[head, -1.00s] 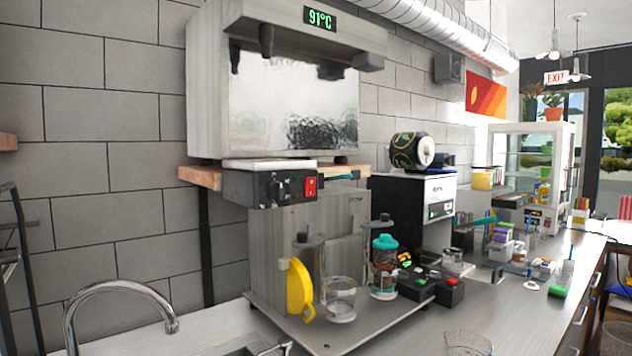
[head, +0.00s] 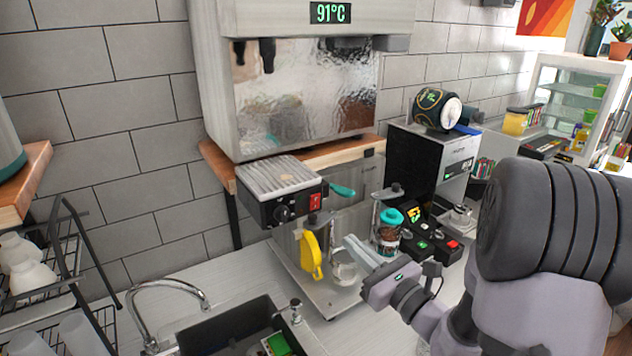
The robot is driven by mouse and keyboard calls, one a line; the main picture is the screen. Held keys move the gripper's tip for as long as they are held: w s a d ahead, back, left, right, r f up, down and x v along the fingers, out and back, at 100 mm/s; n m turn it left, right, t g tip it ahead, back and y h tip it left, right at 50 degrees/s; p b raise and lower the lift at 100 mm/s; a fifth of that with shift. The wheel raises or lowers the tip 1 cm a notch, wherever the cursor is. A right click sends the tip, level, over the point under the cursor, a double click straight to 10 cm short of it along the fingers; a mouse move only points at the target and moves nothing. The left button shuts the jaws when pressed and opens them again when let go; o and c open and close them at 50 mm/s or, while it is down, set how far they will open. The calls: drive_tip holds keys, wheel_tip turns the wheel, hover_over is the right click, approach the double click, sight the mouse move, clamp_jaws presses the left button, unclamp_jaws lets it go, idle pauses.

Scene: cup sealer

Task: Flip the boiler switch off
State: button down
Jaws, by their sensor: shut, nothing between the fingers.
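Which way the rocker is tipped is too small to tell. My gripper (head: 352,243) is shut and empty, below and to the right of the red switch and apart from it. Its fingers point up and left, in front of the glass cup and the machine's metal base.
A yellow-handled thing (head: 311,254), a glass cup (head: 345,272) and a teal-lidded jar (head: 389,232) stand close around my gripper. A teal handle (head: 343,190) juts out right of the switch. A sink with a tap (head: 165,288) is at front left.

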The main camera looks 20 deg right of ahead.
sight(316, 199)
drive_tip(key=shift+d+m+h, duration=0.4)
drive_tip(key=shift+d, duration=0.3)
drive_tip(key=p+x, duration=0.4)
drive_tip(key=x, duration=1)
drive_tip(key=shift+r+p, duration=0.2)
drive_tip(key=shift+p, duration=0.1)
